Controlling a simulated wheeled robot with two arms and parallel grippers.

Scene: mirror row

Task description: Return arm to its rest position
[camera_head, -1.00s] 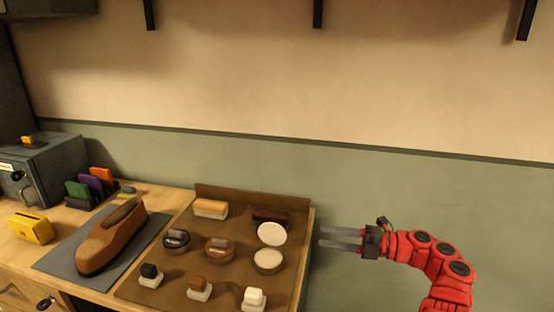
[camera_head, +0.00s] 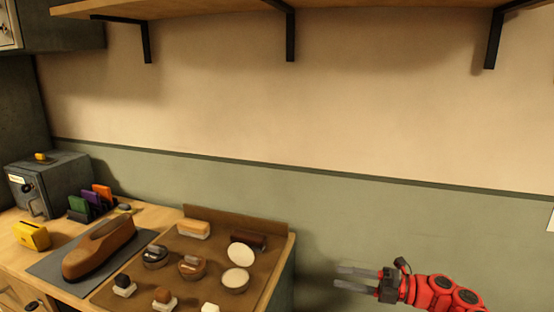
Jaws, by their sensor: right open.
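My right gripper (camera_head: 358,279) shows at the lower right, on the red right arm (camera_head: 440,292) that comes in from the bottom right. Its two grey fingers point left and are apart, with nothing between them. It is to the right of the counter's right edge, in front of the green lower wall, touching nothing that I can see. My left gripper is not in view.
The wooden counter (camera_head: 140,215) carries a brown tray (camera_head: 222,262) with tins, brushes and small blocks. Left of it a brown shoe (camera_head: 100,249) lies on a grey mat (camera_head: 50,266). A wall shelf (camera_head: 210,8) is above. Space right of the counter looks free.

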